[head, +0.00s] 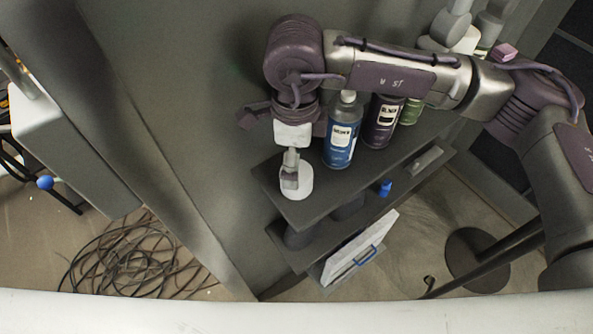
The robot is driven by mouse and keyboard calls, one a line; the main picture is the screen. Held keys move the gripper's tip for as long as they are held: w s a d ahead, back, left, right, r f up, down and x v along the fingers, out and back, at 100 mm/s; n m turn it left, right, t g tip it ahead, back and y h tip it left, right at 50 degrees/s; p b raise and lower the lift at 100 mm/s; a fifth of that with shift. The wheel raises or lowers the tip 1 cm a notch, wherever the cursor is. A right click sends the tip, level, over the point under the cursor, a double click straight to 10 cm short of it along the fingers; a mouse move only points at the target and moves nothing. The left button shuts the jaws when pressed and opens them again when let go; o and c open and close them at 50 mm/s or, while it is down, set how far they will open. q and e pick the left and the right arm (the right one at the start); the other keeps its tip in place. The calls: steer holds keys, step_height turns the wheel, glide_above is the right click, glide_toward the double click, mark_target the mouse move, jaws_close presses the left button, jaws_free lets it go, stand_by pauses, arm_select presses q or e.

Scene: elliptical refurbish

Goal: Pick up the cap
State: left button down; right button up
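A round white piece (303,184), which looks like the cap, is at the left end of the dark upper shelf (316,207). My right arm comes in from the right and bends down over this end of the shelf. My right gripper (290,178) points down, and its grey fingers overlap the white piece in the picture. I cannot tell whether the fingers touch it or are closed on it. A small blue object (385,188) is on the shelf's lower level; I cannot tell if it is a cap. My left gripper is not in view.
A blue bottle (341,140), a dark bottle (380,130) and a green one (409,114) stand right of my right gripper, partly behind my arm. A white panel with a blue handle (365,255) leans below. Loose cables (135,262) lie on the floor at left.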

mark_target(306, 171)
step_height(306, 171, down, 4)
steer(key=p, duration=0.3)
steer(key=shift+d+f, duration=0.1)
steer(key=shift+f, duration=0.45)
steer(key=c, duration=0.8)
